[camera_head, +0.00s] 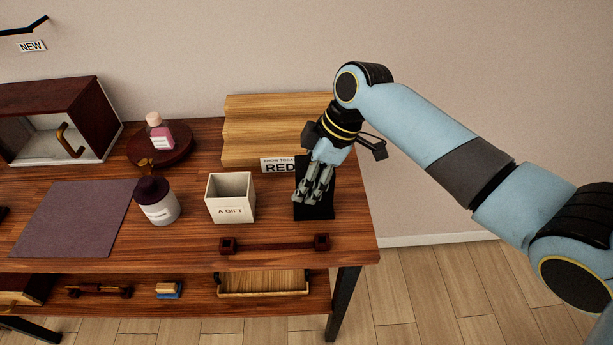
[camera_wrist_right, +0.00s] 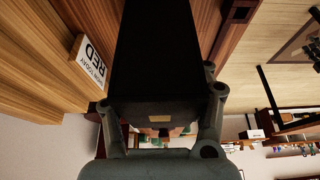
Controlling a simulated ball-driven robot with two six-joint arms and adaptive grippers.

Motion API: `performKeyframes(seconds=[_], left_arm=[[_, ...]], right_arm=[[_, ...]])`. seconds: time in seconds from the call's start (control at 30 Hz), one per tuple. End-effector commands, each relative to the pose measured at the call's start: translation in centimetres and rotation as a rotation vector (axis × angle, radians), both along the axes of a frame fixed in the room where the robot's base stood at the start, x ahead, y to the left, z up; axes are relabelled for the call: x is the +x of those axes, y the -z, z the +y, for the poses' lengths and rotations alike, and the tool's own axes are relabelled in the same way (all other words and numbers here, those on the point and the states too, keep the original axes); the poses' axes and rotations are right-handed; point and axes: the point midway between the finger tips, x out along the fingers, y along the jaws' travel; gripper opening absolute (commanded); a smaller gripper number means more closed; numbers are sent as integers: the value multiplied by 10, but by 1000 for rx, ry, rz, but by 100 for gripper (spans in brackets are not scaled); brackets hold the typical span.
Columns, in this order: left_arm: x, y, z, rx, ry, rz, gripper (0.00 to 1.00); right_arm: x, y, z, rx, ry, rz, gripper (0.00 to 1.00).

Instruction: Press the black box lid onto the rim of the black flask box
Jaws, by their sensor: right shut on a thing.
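The black flask box (camera_head: 317,213) stands near the right end of the table, partly hidden behind my right gripper (camera_head: 310,198). The gripper reaches down over it with its fingers pointing at the table. In the right wrist view, the fingers of my right gripper (camera_wrist_right: 161,98) are on either side of a dark black piece, taken as the black box lid (camera_wrist_right: 160,60). The lid and the box are both black, so I cannot tell where one ends, or whether the lid touches the rim. My left gripper is out of view.
A white gift box (camera_head: 230,211) and a dark-capped white bottle (camera_head: 157,203) stand to the left. A sign reading RED (camera_head: 278,166) and a stepped wooden stand (camera_head: 258,130) are behind. A dark bar handle (camera_head: 275,245) lies in front. The table's right edge is close.

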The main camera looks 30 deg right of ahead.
Motion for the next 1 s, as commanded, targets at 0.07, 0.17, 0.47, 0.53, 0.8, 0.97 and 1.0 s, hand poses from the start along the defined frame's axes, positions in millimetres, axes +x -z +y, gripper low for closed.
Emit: performKeyframes(seconds=[0.07,0.17,0.47,0.53,0.8,0.97,1.0], left_arm=[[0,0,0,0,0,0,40],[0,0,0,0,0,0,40],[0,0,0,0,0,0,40],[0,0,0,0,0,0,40],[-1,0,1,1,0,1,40],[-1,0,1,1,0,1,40],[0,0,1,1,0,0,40]], right_arm=[[0,0,0,0,0,0,24],[0,0,0,0,0,0,55],[0,0,0,0,0,0,78],[0,0,0,0,0,0,78],[-4,-20,-8,-3,0,-3,78],[-11,-54,-20,-5,-1,-6,78],[-13,-62,-24,-6,-2,-4,78]])
